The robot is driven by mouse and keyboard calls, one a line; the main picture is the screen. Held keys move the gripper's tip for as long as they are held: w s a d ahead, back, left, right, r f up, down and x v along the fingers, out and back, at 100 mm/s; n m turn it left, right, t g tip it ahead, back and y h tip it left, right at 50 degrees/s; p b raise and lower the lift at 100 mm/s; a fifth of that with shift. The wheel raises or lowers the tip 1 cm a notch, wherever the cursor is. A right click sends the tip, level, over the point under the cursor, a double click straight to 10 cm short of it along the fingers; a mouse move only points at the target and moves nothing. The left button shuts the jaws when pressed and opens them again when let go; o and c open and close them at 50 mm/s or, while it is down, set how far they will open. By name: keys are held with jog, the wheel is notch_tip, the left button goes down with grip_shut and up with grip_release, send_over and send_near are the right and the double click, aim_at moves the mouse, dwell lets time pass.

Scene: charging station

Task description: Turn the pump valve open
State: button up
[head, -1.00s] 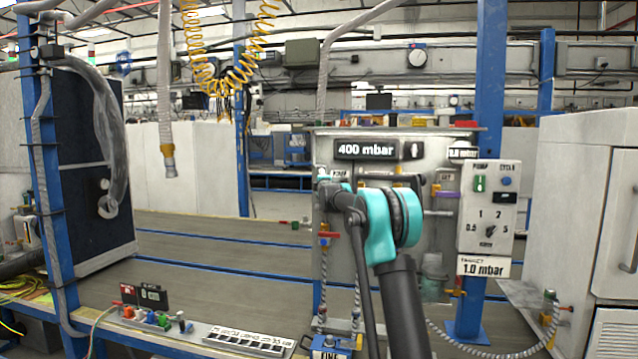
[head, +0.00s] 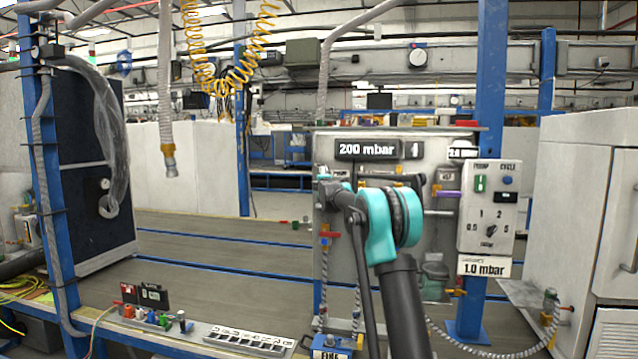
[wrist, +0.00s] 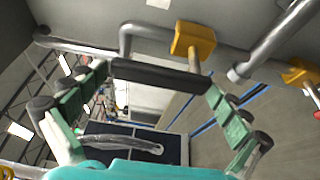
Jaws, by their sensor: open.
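In the wrist view, a black bar-shaped handle (wrist: 160,77) lies across the space between my fingertips. A short grey stem seems to join it to a yellow valve body (wrist: 193,40) on a grey pipe. My gripper (wrist: 157,82) is open, with one green-padded finger near each end of the bar; whether they touch it is unclear. In the head view, my teal and black arm stands before the grey panel (head: 336,270) and hides my gripper and much of the valve area. A display (head: 366,150) on the panel reads 200 mbar.
A control box (head: 488,210) with a green switch, blue button and dial hangs on a blue post right of the panel. A plate (head: 485,267) below it reads 1.0 mbar. Pipes and a second yellow fitting (wrist: 302,72) lie close to my gripper. The left bench surface (head: 200,232) is mostly clear.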

jog(key=shift+s, duration=0.1)
jog(key=s+d, duration=0.1)
jog(key=s, duration=1)
jog(key=shift+s, duration=0.4)
jog(key=s+d+f+m+g, duration=0.2)
jog(key=s+f+m+g, duration=0.2)
jog(key=s+f, duration=1)
jog(key=s+d+f+m+g+h, duration=0.1)
jog(key=s+f+m+g, duration=0.4)
jog(key=s+f, duration=0.9)
jog(key=s+d+f+m+g, duration=0.4)
jog(key=s+f+m, duration=0.6)
jog(key=s, duration=2.1)
notch_tip(320, 180, down, 5)
jog(key=shift+s+r+g+h, duration=0.2)
jog(key=shift+g+h, duration=0.1)
jog(key=shift+g, duration=0.1)
